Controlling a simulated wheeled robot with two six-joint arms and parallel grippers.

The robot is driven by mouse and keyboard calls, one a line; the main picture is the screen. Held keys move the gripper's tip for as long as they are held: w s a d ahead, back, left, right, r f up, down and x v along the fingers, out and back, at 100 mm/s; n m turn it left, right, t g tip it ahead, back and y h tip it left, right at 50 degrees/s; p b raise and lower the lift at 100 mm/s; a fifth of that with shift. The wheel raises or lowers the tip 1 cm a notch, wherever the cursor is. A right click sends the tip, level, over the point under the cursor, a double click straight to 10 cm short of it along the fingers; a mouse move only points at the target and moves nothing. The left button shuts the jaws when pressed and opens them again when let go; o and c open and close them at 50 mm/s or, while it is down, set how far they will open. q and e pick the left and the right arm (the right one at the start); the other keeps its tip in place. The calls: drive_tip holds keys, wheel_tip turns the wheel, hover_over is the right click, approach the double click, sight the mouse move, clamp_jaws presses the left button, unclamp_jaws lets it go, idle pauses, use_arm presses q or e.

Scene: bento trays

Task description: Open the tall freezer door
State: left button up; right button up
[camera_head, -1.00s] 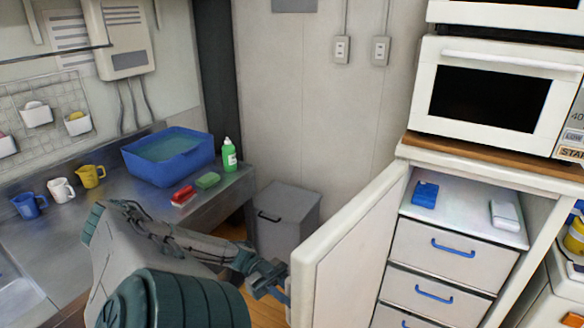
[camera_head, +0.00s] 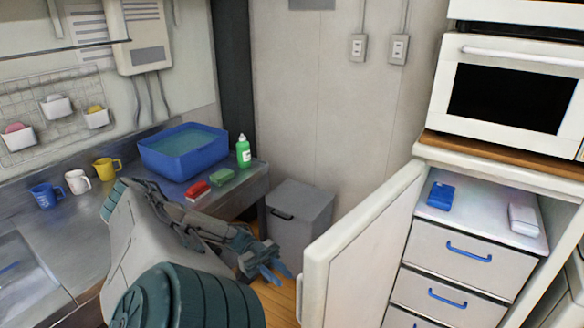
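The tall freezer door (camera_head: 365,255) is a white panel standing swung open, its free edge toward me at the lower middle. The cabinet behind it shows a shelf and stacked drawers (camera_head: 462,262) with blue handles. My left gripper (camera_head: 274,273) is just left of the door's free edge, with a visible gap between them. Its blue fingertips look parted and hold nothing. My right gripper is out of view.
A grey bin (camera_head: 298,222) stands on the floor behind my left gripper. A steel counter (camera_head: 90,222) at left carries a blue basin (camera_head: 182,158), mugs and a green bottle (camera_head: 243,152). A white microwave (camera_head: 505,90) sits above the cabinet.

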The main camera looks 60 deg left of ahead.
use_arm(q)
drive_tip(key=shift+v, duration=1.45)
